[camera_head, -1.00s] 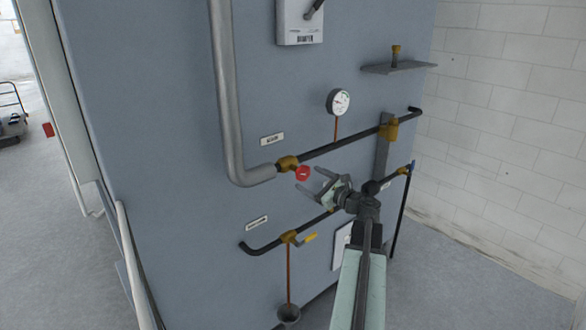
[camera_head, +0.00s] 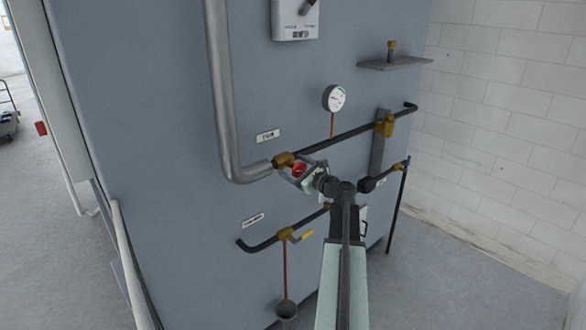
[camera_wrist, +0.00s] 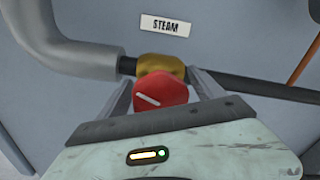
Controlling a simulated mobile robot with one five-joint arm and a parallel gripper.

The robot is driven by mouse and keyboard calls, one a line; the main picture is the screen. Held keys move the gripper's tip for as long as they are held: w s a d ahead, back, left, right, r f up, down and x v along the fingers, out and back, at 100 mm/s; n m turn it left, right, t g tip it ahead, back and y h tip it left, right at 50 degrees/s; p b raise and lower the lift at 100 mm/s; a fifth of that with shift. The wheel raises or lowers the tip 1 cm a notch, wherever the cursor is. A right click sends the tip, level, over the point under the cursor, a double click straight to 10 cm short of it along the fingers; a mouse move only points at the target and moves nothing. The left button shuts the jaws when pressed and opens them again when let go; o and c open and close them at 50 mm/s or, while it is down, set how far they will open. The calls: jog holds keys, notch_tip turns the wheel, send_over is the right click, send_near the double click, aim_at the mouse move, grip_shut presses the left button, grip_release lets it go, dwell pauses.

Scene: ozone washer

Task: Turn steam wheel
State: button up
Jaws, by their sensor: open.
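The steam wheel (camera_head: 299,169) is a small red knob on a brass valve (camera_head: 284,159), on the pipe below a small white label. In the wrist view the red wheel (camera_wrist: 160,92) has a white line on its face, and the label above it reads STEAM. My gripper (camera_head: 291,172) is open, with one finger on each side of the wheel. The wrist view shows my gripper (camera_wrist: 163,85) with gaps between the fingers and the wheel. The lower edge of the wheel is hidden behind the gripper body.
A thick grey pipe (camera_head: 221,90) comes down to the valve from the left. A round gauge (camera_head: 334,97) stands above the black pipe. A lower pipe carries a yellow-handled valve (camera_head: 306,235). A shelf (camera_head: 395,63) juts out at upper right.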

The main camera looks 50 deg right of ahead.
jog(key=c, duration=1.3)
jog(key=shift+a, duration=0.15)
jog(key=shift+c, duration=0.4)
